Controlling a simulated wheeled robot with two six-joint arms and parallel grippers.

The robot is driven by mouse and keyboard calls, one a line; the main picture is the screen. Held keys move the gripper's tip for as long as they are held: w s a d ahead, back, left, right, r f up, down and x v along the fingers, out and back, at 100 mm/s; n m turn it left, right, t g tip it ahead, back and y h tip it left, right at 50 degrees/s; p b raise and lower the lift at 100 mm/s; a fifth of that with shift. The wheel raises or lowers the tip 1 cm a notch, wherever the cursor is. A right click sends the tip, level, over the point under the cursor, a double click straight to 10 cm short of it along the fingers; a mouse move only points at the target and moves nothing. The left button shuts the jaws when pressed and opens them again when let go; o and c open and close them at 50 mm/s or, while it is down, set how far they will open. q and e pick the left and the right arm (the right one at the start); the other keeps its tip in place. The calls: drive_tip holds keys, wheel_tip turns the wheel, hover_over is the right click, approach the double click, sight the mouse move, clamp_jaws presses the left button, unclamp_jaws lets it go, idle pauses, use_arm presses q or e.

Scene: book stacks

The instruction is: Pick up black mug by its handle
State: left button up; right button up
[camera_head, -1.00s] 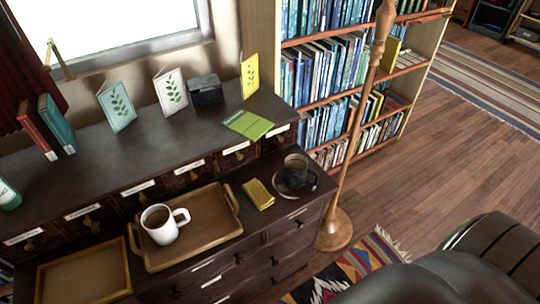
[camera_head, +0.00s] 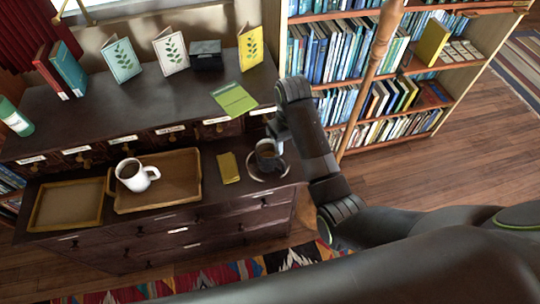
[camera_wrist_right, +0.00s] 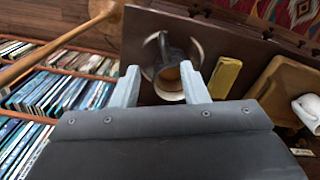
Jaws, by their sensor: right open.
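The black mug (camera_head: 264,150) with brown contents stands on a dark saucer (camera_head: 256,176) at the right end of the dark wooden cabinet. My right gripper (camera_head: 272,134) is close beside the mug in the head view, partly covering its right side. In the right wrist view, the two pale fingers of the right gripper (camera_wrist_right: 160,68) are spread apart and empty. The mug (camera_wrist_right: 171,54) and its saucer (camera_wrist_right: 149,52) show beyond and between the fingertips. My left gripper is not in view.
A yellow cloth-like item (camera_head: 228,167) lies just left of the saucer. A wooden tray (camera_head: 184,180) holds a white mug (camera_head: 132,175). A green booklet (camera_head: 234,98) lies on the shelf above. A wooden pole (camera_head: 375,75) stands right of the cabinet before the bookcase.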

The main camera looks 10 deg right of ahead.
drive_tip(key=r, duration=0.1)
approach(284, 171)
drive_tip(key=f, duration=0.2)
drive_tip(key=w+f+b, duration=0.1)
drive_tip(key=f, duration=0.2)
drive_tip(key=shift+w+d+f, duration=0.1)
drive_tip(key=shift+f, duration=0.2)
drive_tip(key=shift+s+f+p, duration=0.2)
drive_tip(key=shift+f+p, duration=0.1)
drive_tip(key=shift+f, duration=2.7)
clamp_jaws()
